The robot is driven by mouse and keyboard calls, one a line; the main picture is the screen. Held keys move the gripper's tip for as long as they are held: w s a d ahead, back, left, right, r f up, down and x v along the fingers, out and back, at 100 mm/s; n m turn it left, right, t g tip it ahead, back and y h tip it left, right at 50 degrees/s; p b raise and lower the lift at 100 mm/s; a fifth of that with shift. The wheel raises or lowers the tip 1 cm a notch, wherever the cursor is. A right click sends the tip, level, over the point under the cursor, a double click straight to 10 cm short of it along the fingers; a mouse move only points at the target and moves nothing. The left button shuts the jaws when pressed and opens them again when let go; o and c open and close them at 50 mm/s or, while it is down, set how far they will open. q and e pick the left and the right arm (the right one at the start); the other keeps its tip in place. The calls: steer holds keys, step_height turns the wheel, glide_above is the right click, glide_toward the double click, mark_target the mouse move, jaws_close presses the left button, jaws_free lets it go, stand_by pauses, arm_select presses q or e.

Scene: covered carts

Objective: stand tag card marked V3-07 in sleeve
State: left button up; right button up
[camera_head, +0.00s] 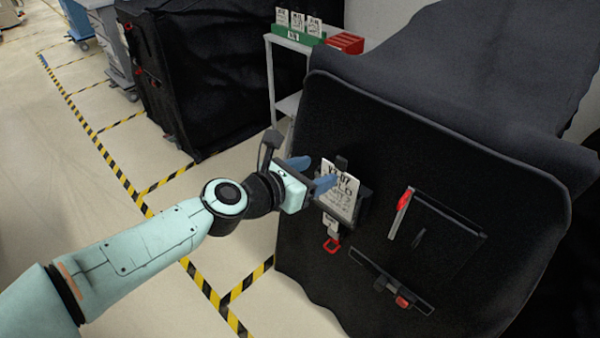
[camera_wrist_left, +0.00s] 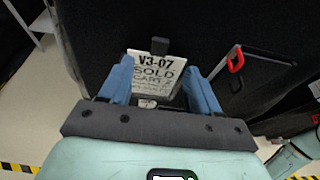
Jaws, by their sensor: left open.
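The white tag card marked V3-07 (camera_head: 341,188) stands upright, slightly tilted in the picture, at the black sleeve (camera_head: 363,207) on the front of the dark cart cover. Its lower end is hard to make out. My left gripper (camera_head: 313,173) is open in front of the card. In the left wrist view its blue fingers (camera_wrist_left: 163,75) lie on either side of the card, apart from each other.
The covered cart (camera_head: 480,165) has a red-handled flap (camera_head: 405,200), a lower black bar with a red latch (camera_head: 402,301) and a red hook (camera_head: 332,245). Behind stands a shelf cart with a green card rack (camera_head: 297,35) and red bin (camera_head: 345,43). Open floor lies left.

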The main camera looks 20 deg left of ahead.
arm_select(q)
steer(key=v, duration=0.4)
steer(key=shift+p, duration=0.3)
step_height(320, 180, down, 31)
steer(key=s+m+g+y+p, duration=0.1)
steer(key=m+g+y+p, duration=0.25)
steer(key=m+g, duration=0.6)
steer(key=s+d+f+m+g+h+p, duration=0.1)
steer(key=s+d+f+m+g+p, duration=0.1)
steer(key=s+f+m, duration=0.6)
steer(key=s+d+f+m+g+h+p, duration=0.1)
steer(key=s+d+f+m+g+p, duration=0.1)
steer(key=s+f+m, duration=0.7)
steer(key=s+d+m+p, duration=0.1)
steer(key=s, duration=0.5)
steer(key=shift+d, duration=0.35)
steer(key=shift+f+m, duration=0.1)
steer(key=shift+m, duration=0.15)
